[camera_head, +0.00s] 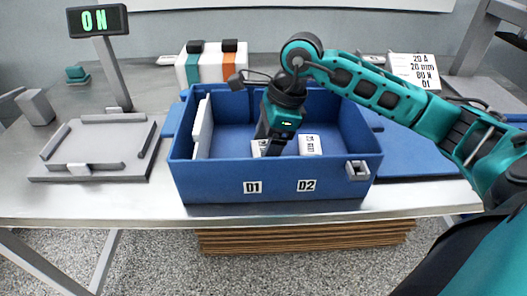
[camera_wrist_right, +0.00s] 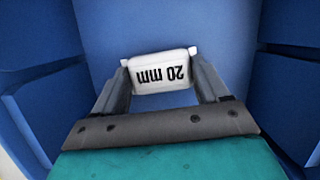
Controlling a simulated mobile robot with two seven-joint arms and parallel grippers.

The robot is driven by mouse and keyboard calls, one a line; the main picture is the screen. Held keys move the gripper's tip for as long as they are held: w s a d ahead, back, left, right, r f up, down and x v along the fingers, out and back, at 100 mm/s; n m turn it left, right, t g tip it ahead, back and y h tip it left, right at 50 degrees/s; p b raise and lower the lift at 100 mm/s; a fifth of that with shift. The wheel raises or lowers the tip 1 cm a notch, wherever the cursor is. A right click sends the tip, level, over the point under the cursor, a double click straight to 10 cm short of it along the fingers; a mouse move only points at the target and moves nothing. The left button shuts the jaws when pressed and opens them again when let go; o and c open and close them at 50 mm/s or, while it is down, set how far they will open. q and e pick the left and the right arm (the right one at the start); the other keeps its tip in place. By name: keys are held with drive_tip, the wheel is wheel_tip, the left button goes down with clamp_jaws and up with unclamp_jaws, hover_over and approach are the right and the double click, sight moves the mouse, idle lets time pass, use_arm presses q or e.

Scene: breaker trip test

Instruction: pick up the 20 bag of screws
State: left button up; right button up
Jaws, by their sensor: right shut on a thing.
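The 20 bag of screws (camera_wrist_right: 161,72) is a small white bag printed "20 mm", seen upside down in the right wrist view. My right gripper (camera_wrist_right: 161,85) is shut on it, one finger at each side. In the head view the right gripper (camera_head: 268,148) reaches down into the blue bin (camera_head: 215,185), and the bag (camera_head: 258,148) shows partly beside the fingers. Whether the bag touches the bin floor is hard to tell. A second white labelled bag (camera_head: 310,145) lies in the bin to the right. My left gripper is not in view.
The bin has labels D1 and D2 on its front wall and a white panel (camera_head: 202,128) inside at left. A grey fixture tray (camera_head: 97,150) and an ON display (camera_head: 97,21) stand at left. A white sign (camera_head: 415,70) stands behind right.

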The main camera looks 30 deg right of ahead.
drive_tip(key=c, duration=0.4)
drive_tip(key=shift+r, duration=0.1)
drive_tip(key=shift+c, duration=0.2)
